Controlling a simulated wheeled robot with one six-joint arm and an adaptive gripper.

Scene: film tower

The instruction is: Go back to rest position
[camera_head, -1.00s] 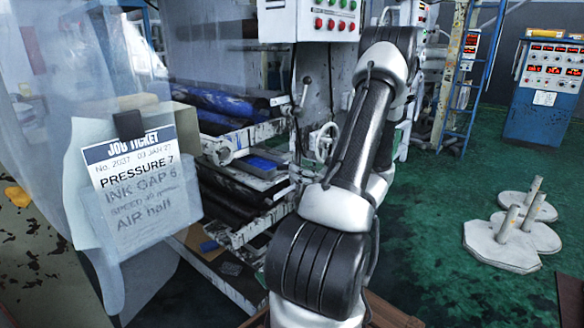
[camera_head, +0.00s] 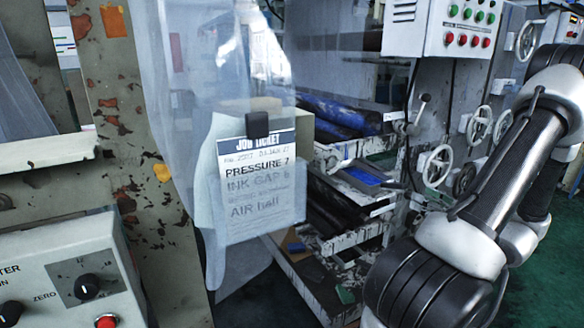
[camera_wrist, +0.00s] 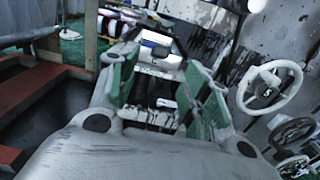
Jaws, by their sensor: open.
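My gripper (camera_wrist: 165,95) shows in the wrist view with its two green-padded fingers spread apart. No object is held between them; dark and pale machine parts show beyond the gap. In the head view my arm runs up the right side, and the gripper itself is out of that picture. A job ticket (camera_head: 258,185) hangs from a black clip in front of a translucent sheet (camera_head: 185,70).
A printing machine with ink-stained rollers (camera_head: 340,115) fills the middle. A button panel (camera_head: 470,22) and handwheels (camera_head: 438,166) are close to my arm. A rusty column (camera_head: 140,150) and a control box with knobs (camera_head: 75,280) stand at left.

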